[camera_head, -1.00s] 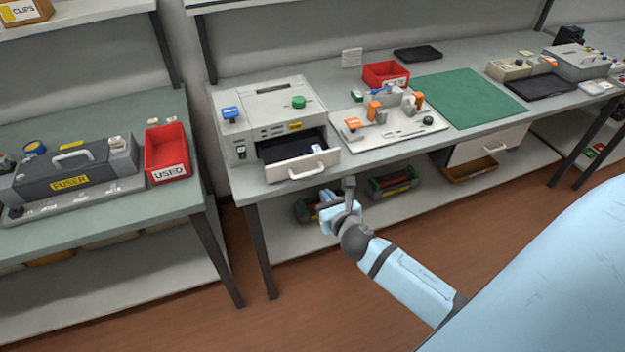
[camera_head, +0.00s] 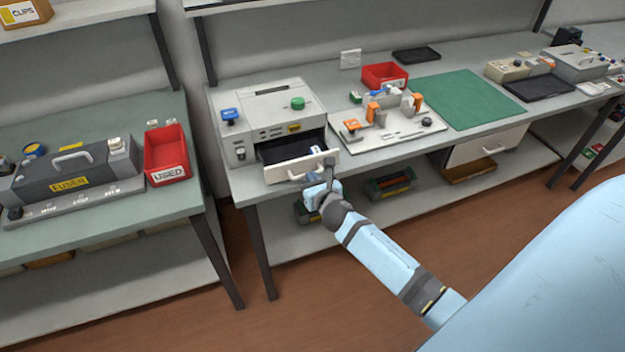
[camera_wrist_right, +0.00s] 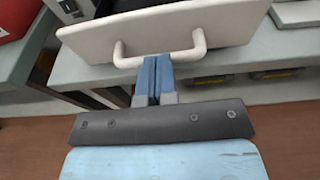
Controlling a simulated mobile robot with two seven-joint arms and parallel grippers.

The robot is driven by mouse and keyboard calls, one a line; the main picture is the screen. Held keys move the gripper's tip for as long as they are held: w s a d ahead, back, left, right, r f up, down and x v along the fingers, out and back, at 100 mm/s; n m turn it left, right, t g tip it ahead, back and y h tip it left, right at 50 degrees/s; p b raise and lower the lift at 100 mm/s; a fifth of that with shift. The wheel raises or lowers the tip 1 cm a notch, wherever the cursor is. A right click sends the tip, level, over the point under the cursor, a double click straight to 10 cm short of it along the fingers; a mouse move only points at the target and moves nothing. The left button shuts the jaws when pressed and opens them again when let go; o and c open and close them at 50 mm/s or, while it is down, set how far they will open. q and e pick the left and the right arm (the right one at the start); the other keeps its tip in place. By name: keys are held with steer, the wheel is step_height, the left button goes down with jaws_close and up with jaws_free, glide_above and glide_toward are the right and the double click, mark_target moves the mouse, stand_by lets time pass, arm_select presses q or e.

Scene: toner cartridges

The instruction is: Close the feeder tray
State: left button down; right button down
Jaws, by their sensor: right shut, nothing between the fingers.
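The feeder tray (camera_head: 276,174) is a white-fronted drawer with a dark inside, standing open from the front of the beige machine (camera_head: 262,133) on the bench. Its front also shows large in the right wrist view (camera_wrist_right: 160,32), with a pale bar handle (camera_wrist_right: 203,45). My right gripper (camera_head: 329,163) is shut and empty at the right part of the tray front. In the right wrist view its blue fingers (camera_wrist_right: 157,62) reach the handle bar, pointing at the tray front. I cannot tell whether they touch it. My left gripper is not in view.
A white fixture board (camera_head: 400,140) with orange clamps lies right of the machine, near a red bin (camera_head: 385,74) and a green mat (camera_head: 468,97). Another bench (camera_head: 90,115) with a red USED bin (camera_head: 166,155) stands at left. Floor space before the bench is clear.

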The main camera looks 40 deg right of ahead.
mark_target(298, 153)
steer(key=x, duration=0.3)
steer(key=r+x, duration=0.1)
steer(key=x, duration=0.3)
steer(key=r+x, duration=0.1)
steer(key=x, duration=0.3)
steer(key=shift+w+d+r, duration=0.1)
steer(key=shift+w+d, duration=0.15)
steer(key=shift+w, duration=0.15)
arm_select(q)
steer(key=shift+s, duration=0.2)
arm_select(e)
steer(key=shift+w+d+r, duration=0.15)
steer(key=shift+r, duration=0.15)
